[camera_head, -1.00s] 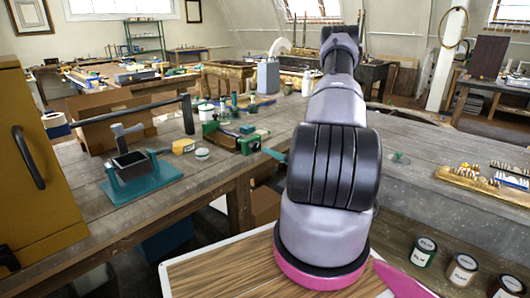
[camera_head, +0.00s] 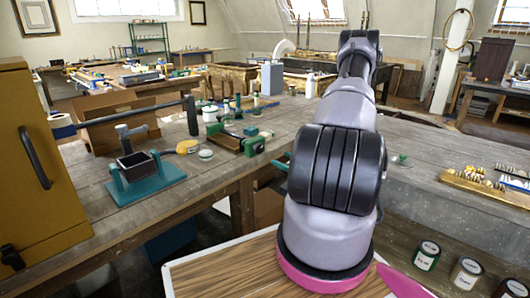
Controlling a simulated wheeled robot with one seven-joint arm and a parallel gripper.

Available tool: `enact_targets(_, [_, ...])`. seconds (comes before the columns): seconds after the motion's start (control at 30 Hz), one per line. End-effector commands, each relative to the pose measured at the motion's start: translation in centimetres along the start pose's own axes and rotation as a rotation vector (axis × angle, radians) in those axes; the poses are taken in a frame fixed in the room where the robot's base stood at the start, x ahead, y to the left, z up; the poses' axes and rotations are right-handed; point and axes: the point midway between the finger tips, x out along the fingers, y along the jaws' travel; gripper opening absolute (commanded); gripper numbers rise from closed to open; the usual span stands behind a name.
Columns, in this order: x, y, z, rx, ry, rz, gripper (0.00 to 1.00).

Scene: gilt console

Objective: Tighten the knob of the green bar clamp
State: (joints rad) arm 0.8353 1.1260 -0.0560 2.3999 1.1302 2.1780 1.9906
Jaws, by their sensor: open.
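The green bar clamp (camera_head: 254,147) lies on the grey wooden bench, left of my arm. One green end faces the front edge of the bench, and another green part sits further back to the left. A dark brown length lies between them. The clamp's knob is too small to make out for certain. My arm rises from the bottom middle and bends away at the top. My gripper does not show; the arm links probably cover it, so its place relative to the clamp cannot be seen.
A teal-based vise-like stand (camera_head: 145,178), a yellow tape measure (camera_head: 187,146) and a round pot (camera_head: 206,155) stand left of the clamp. A yellow cabinet (camera_head: 35,170) is at far left. Paint tins (camera_head: 426,254) and a wooden tray (camera_head: 480,188) are at right.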

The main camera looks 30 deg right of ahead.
Motion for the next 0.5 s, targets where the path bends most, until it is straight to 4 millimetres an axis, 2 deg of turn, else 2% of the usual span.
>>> enact_targets(0.1, [0.03,0.08,-0.04,-0.353,0.001,0.001,0.81])
enact_targets(0.5, [0.2,0.21,-0.11,-1.564,0.001,0.001,0.81])
